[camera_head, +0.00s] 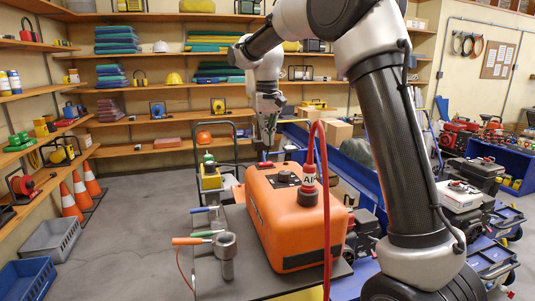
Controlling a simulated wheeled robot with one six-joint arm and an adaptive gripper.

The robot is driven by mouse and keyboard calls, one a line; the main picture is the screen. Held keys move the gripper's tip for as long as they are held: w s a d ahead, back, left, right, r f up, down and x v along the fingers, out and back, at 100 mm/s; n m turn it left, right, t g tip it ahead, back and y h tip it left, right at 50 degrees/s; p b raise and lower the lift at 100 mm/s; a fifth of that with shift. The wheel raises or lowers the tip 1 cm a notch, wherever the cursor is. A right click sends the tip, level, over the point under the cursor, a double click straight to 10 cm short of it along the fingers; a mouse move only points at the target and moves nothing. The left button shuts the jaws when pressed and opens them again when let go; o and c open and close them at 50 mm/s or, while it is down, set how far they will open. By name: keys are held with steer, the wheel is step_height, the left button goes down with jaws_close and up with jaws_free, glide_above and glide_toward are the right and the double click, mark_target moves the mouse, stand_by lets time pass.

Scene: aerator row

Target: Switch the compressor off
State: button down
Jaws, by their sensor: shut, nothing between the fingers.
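An orange compressor (282,232) sits on a dark bench top (222,282) in front of me. A black dial or knob (285,178) is on its top face. A small red part (264,165) shows at the far end of the top, right by my gripper tips; it may be the switch, but it is too small to tell. A red fitting marked AIR (309,181) stands on the near right of the top. My gripper (267,153) is shut and empty, pointing down over the compressor's far end. I cannot tell whether it touches.
A red hose (326,225) arches up from the AIR fitting and down in front of the compressor. A grey metal cup-like holder (226,246) and handled tools (193,240) are at the bench's left. Traffic cones (81,192) and crates (50,240) stand left; the floor between is clear.

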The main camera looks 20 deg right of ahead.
steer(key=shift+f, duration=2.8)
steer(key=shift+d+f, duration=0.1)
steer(key=shift+f, duration=0.2)
steer(key=shift+a+r, duration=0.25)
steer(key=shift+a, duration=0.5)
step_height(320, 180, up, 14)
steer(key=d, duration=0.2)
